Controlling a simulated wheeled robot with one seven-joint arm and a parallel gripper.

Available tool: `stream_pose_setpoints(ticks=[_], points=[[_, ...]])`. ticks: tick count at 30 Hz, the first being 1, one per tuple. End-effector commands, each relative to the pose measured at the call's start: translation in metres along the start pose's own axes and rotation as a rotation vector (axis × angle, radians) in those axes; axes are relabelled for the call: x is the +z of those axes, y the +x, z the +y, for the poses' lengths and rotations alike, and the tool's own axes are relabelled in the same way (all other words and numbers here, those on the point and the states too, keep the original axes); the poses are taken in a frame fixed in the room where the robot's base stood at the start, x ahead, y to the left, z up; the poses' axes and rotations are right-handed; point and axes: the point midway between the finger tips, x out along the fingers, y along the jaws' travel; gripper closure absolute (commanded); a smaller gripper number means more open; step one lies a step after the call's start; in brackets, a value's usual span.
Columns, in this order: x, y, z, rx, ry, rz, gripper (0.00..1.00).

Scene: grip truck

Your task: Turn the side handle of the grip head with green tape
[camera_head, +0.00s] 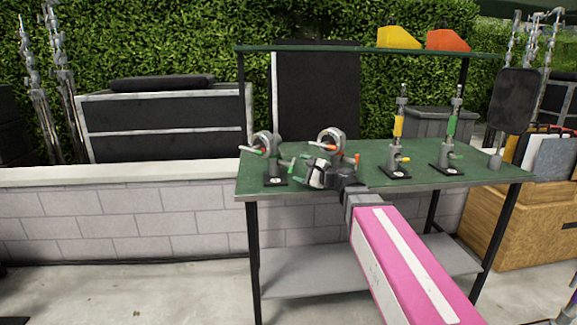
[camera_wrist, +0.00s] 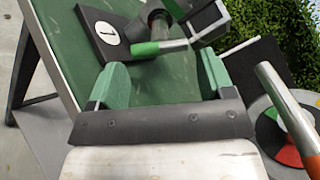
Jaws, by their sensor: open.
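The grip head with green tape (camera_head: 268,143) stands at the left end of the green table, on a dark base. Green tape shows on its handles. In the wrist view, its metal side handle with a green band (camera_wrist: 146,48) lies just beyond my fingertips, near a black base plate marked 1 (camera_wrist: 110,38). My gripper (camera_head: 299,172) is to the right of this head, pointing left. In the wrist view, my gripper (camera_wrist: 162,75) has its two green fingers apart with nothing between them. I see no contact with the handle.
A second grip head with red-orange tape (camera_head: 333,138) stands behind my gripper. Uprights with yellow tape (camera_head: 398,127) and green tape (camera_head: 452,127) stand further right on the table (camera_head: 495,180). A metal rod (camera_wrist: 285,110) shows right of my fingers.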

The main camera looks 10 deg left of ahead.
Motion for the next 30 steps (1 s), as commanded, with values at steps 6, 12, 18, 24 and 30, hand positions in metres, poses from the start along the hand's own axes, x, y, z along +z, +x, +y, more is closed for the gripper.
stream_pose_setpoints(ticks=[6, 12, 18, 24, 30], points=[[-0.001, 0.04, -0.001, 0.001, -0.001, -0.002, 0.26], [-0.001, 0.06, 0.0, 0.0, -0.001, -0.001, 0.26], [0.0, 0.065, 0.0, 0.0, -0.002, 0.0, 0.26], [0.0, 0.065, 0.0, 0.0, -0.002, 0.0, 0.26], [0.0, 0.065, 0.0, 0.0, -0.002, 0.0, 0.6]])
